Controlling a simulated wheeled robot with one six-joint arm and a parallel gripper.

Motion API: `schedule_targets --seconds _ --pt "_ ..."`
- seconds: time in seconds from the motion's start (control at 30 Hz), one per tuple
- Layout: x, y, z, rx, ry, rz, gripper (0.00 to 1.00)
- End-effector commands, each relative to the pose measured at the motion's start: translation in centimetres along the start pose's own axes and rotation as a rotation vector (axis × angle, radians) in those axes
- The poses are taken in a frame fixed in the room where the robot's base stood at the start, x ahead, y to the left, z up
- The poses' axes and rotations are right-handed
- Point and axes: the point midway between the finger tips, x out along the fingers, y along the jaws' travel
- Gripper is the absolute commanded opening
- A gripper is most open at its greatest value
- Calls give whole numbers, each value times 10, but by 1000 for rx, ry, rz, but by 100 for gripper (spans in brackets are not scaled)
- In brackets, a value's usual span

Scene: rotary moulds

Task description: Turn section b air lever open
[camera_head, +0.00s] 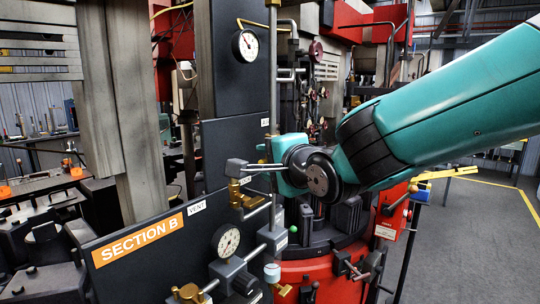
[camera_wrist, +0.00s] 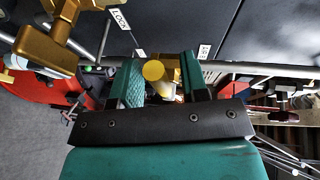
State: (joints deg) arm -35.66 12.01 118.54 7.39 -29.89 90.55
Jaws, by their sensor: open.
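A brass lever with a round yellow end (camera_wrist: 153,70) shows between the two teal fingers of my gripper (camera_wrist: 161,72) in the wrist view. The fingers stand apart on either side of it; I cannot tell whether either touches it. Behind it is a dark panel with a small white label (camera_wrist: 204,51), which seems to read AIR. In the head view my gripper (camera_head: 288,172) is close to the dark panel above the orange SECTION B sign (camera_head: 138,240). My gripper and arm hide the lever there.
Another brass valve (camera_wrist: 50,40) is at the upper left of the wrist view. In the head view, a brass fitting (camera_head: 243,195), pressure gauges (camera_head: 245,44) (camera_head: 228,240) and a VENT label (camera_head: 197,208) crowd the panel. A red machine base (camera_head: 315,272) stands below. Open floor (camera_head: 470,230) lies at right.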

Motion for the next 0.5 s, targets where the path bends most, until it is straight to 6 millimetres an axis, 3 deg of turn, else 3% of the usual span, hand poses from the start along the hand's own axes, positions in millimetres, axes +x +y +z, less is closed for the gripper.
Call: schedule_targets --seconds 0.23,0.4,0.5 --pt "1 0 0 0 0 0 41" --pt "0 0 0 0 0 0 2" --pt "0 0 0 0 0 0 0"
